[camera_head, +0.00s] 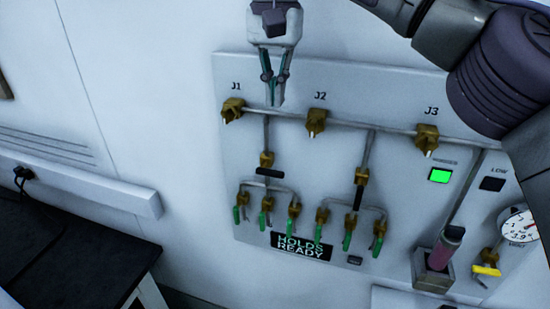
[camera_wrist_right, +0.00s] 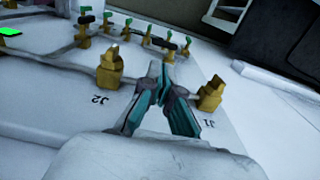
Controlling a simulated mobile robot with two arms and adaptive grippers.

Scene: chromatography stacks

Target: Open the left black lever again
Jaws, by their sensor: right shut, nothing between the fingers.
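The left black lever (camera_head: 270,172) lies horizontal, across the vertical pipe below its brass valve (camera_head: 266,159), between J1 and J2. It also shows in the right wrist view (camera_wrist_right: 168,45), beyond my fingers. The right black lever (camera_head: 358,198) stands nearly upright, along its pipe. My right gripper (camera_head: 275,100) hangs in front of the panel's top pipe between J1 and J2, well above the left black lever and apart from it. Its teal fingers are shut and empty, with the tips together in the right wrist view (camera_wrist_right: 160,68). My left gripper is out of view.
Brass fittings J1 (camera_head: 233,110), J2 (camera_head: 317,121) and J3 (camera_head: 427,139) stick out along the top pipe. Several green levers (camera_head: 265,219) hang below. A display (camera_head: 301,246) reads "HOLDS READY". A green lamp (camera_head: 440,175) and gauge (camera_head: 519,226) are at right.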

